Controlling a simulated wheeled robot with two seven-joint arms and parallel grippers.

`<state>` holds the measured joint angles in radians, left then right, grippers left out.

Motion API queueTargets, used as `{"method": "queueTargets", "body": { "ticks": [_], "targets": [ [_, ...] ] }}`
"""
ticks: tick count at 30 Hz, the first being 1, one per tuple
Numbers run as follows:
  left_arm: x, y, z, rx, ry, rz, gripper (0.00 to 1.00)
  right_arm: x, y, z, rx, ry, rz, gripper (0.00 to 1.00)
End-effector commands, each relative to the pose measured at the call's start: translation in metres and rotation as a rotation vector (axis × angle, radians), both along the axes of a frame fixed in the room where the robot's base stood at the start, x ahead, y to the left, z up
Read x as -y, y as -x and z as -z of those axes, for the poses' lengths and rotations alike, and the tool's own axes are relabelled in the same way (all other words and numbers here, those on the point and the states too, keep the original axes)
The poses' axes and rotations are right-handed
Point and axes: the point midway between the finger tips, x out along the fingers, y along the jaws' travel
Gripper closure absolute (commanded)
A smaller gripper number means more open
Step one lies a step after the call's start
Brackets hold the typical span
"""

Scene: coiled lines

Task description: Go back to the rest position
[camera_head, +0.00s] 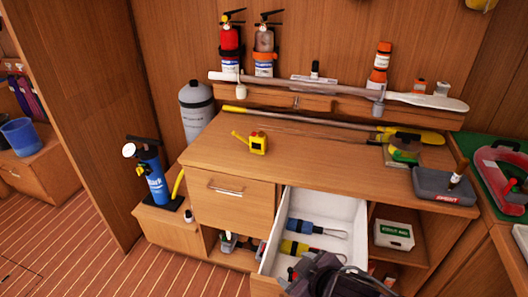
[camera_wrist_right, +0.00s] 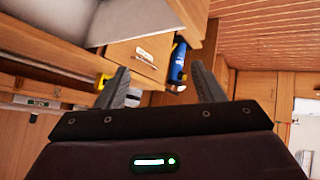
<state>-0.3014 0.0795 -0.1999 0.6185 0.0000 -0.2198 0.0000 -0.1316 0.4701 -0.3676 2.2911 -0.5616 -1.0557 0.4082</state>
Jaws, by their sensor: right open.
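My right gripper (camera_head: 325,274) is at the bottom of the head view, in front of and partly over the open white drawer (camera_head: 277,228). Its dark jaws also show in the right wrist view (camera_wrist_right: 160,80), spread apart with nothing between them. Behind the jaws are the cabinet and a blue pump (camera_wrist_right: 178,62). My left gripper is in neither view.
The drawer holds a blue-handled tool (camera_head: 302,227) and a yellow one (camera_head: 298,248). The striped floor (camera_head: 90,245) at left is clear.

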Motion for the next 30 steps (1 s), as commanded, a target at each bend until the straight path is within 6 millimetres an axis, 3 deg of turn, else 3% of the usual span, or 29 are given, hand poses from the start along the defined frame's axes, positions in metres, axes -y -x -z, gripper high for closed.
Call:
{"method": "queueTargets", "body": {
  "ticks": [3, 9, 17, 26, 30],
  "targets": [
    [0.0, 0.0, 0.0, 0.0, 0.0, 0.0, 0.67, 0.033, 0.015, 0.006, -0.098, -0.009, 0.203, 0.38],
    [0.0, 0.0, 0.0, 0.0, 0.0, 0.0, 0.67, 0.082, 0.053, 0.024, -0.294, 0.0, 0.437, 0.38],
    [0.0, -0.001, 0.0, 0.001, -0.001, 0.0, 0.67, 0.123, 0.116, 0.046, -0.553, -0.006, 0.636, 0.38],
    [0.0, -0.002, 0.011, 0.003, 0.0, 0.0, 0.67, 0.119, 0.094, 0.146, -0.567, 0.013, 0.621, 0.38],
    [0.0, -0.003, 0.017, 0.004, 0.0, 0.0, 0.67, 0.118, 0.093, 0.204, -0.585, 0.02, 0.618, 0.38]
  ]
}}
